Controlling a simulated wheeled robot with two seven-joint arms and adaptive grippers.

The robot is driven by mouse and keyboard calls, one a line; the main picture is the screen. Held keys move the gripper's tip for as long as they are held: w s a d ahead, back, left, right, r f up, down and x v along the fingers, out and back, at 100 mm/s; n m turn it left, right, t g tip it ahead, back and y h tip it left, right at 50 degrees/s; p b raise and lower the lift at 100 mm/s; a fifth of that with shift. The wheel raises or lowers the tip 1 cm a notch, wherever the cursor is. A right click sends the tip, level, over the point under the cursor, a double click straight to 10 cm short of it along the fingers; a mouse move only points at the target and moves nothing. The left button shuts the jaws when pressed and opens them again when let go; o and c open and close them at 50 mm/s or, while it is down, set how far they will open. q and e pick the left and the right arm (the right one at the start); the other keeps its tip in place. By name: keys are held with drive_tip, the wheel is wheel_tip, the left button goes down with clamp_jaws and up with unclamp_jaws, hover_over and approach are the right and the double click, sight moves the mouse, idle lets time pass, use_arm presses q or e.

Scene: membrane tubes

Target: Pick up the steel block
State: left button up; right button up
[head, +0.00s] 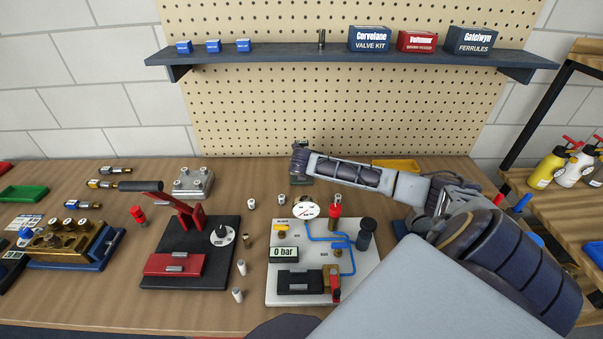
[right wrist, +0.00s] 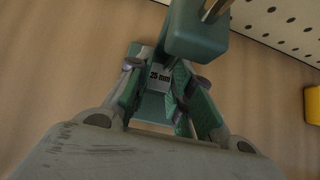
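A silver steel block (head: 193,183) with several round studs on top lies at the back left of the bench, behind the red-and-black fixture. My right gripper (head: 301,168) is far to its right, over the back middle of the bench. In the right wrist view the fingers of my right gripper (right wrist: 160,85) stand apart. A teal piece labelled "25 mm" (right wrist: 158,76) shows between and beyond them; whether they touch it I cannot tell. The steel block does not show in that view. My left gripper is not in view.
A teal block with a metal rod (right wrist: 196,35) stands close to the right fingers. A red-and-black fixture (head: 175,265), a white panel reading 0 bar (head: 320,250) and small pale cylinders (head: 238,295) occupy the middle. A yellow tray (head: 396,164) sits at the back right.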

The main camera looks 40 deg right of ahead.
clamp_jaws()
drive_tip(key=shift+r, duration=0.1)
drive_tip(key=shift+r, duration=0.65)
drive_tip(key=shift+s+a+f, duration=0.15)
drive_tip(key=shift+s+a, duration=0.3)
drive_tip(key=shift+s, duration=0.1)
drive_tip(key=s+a, duration=0.4)
drive_tip(key=shift+s, duration=0.3)
drive_tip(key=shift+s+a+b, duration=0.15)
drive_tip(key=shift+s+b, duration=0.1)
drive_tip(key=shift+b, duration=0.05)
wheel_tip(320, 180, up, 14)
